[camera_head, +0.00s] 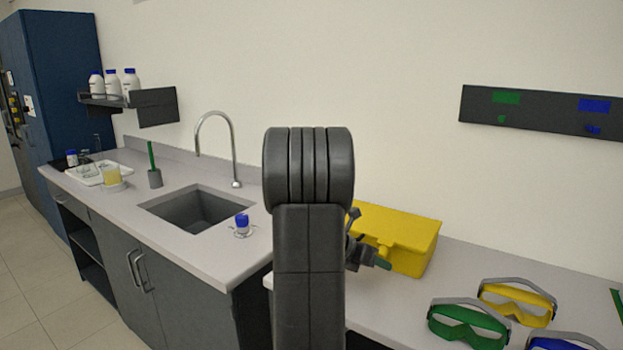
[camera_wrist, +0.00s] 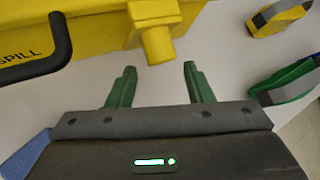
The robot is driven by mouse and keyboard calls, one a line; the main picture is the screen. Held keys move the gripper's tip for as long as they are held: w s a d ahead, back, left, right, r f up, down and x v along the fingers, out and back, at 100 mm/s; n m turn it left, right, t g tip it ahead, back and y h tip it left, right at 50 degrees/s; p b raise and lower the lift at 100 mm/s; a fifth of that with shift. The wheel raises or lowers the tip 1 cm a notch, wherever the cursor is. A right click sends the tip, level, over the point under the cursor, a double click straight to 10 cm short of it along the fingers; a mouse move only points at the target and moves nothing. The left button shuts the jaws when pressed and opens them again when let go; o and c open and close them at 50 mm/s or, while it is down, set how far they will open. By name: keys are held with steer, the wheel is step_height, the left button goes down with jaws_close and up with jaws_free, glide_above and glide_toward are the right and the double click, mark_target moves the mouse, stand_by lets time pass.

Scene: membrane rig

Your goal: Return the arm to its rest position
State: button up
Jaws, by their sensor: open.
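My gripper (camera_wrist: 157,85) shows in the wrist view with its two green fingers spread apart and nothing between them. The yellow box (camera_wrist: 100,12) lies just beyond the fingertips, with a yellow block-like latch (camera_wrist: 157,42) in front of the gap. In the head view my gripper (camera_head: 383,262) is mostly hidden behind my dark arm, beside the yellow box (camera_head: 412,238) on the right bench.
Green goggles (camera_head: 468,325), yellow goggles (camera_head: 517,300) and blue goggles (camera_head: 563,342) lie on the right bench (camera_head: 460,277). A sink (camera_head: 197,210) with a tall tap and a small blue-capped bottle (camera_head: 242,224) are on the left counter. A dark wall panel (camera_head: 550,112) hangs above.

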steer(key=shift+s+a+f+m+t+h+b, duration=0.2)
steer(key=shift+f+t+h+b, duration=0.3)
steer(key=shift+b, duration=1.8)
steer(key=shift+s+a+f+m+t+h+b, duration=0.15)
steer(key=shift+f+t+h+b, duration=0.35)
steer(key=shift+b, duration=1.8)
steer(key=shift+d+f+b, duration=0.1)
steer(key=shift+f+b, duration=0.1)
steer(key=shift+b, duration=0.9)
steer(key=shift+b, duration=0.5)
steer(key=shift+r+m, duration=0.1)
steer(key=shift+m, duration=0.15)
